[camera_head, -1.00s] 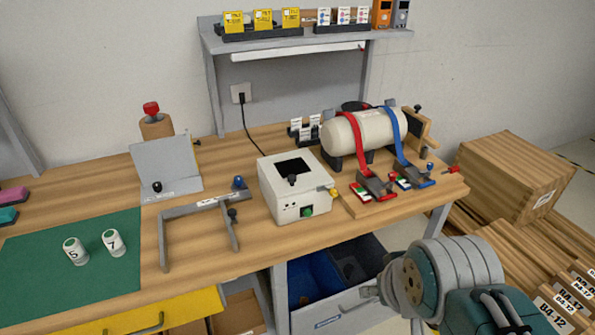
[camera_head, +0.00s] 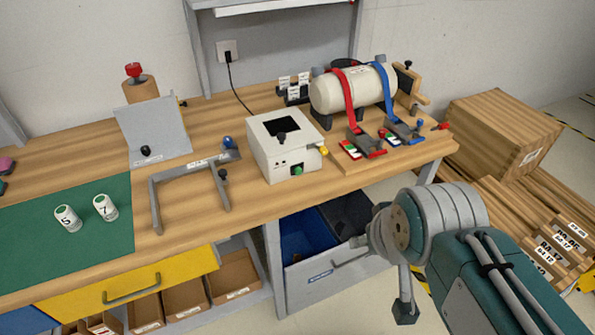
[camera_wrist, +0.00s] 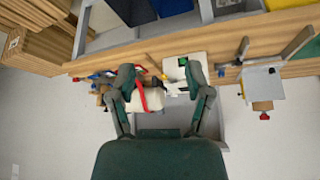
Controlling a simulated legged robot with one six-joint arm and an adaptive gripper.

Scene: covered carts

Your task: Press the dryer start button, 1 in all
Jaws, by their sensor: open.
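The dryer appears to be the white box (camera_head: 262,157) with a dark square window on top, standing on the wooden bench. Its front carries a green button (camera_head: 297,170), and a yellow part sits at its right corner. In the wrist view the scene is upside down; the box (camera_wrist: 200,63) and its green button (camera_wrist: 183,62) show beyond the right finger. My gripper (camera_wrist: 161,78) is open and empty, its two fingers spread well apart. It looks toward the bench from a distance and touches nothing there.
A white tank (camera_head: 340,92) with red and blue straps stands right of the box. A grey bracket (camera_head: 190,172) lies left of it, and two numbered cans stand on the green mat (camera_head: 30,240). Open bins (camera_head: 320,248) are below. A wooden crate (camera_head: 500,130) stands at right.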

